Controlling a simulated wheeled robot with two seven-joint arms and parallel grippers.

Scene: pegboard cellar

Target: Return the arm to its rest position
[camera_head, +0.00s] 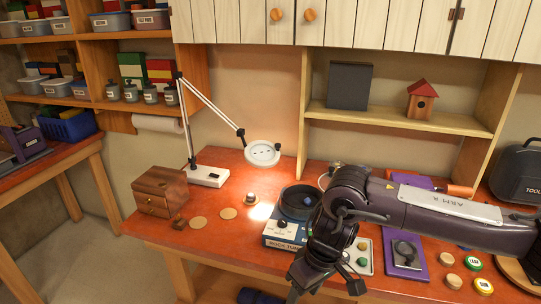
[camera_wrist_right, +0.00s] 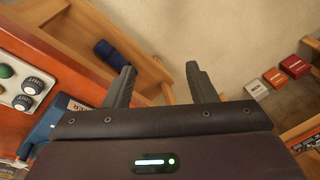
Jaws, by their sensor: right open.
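My right arm (camera_head: 430,212), marked ARM R, comes in from the right in the head view and reaches over the red workbench. Its gripper (camera_head: 324,289) hangs at the bench's front edge, pointing down. In the right wrist view the two dark fingers of the gripper (camera_wrist_right: 160,82) stand apart with nothing between them. Below them are the floor and wooden shelving under the bench. My left gripper is in neither view.
A rock tumbler (camera_head: 290,220) and a panel with green knobs (camera_head: 360,255) stand close to the arm. A purple-based device (camera_head: 405,255) and several round tokens lie to the right. A magnifier lamp (camera_head: 262,153) and wooden box (camera_head: 160,190) stand left. Open floor lies front left.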

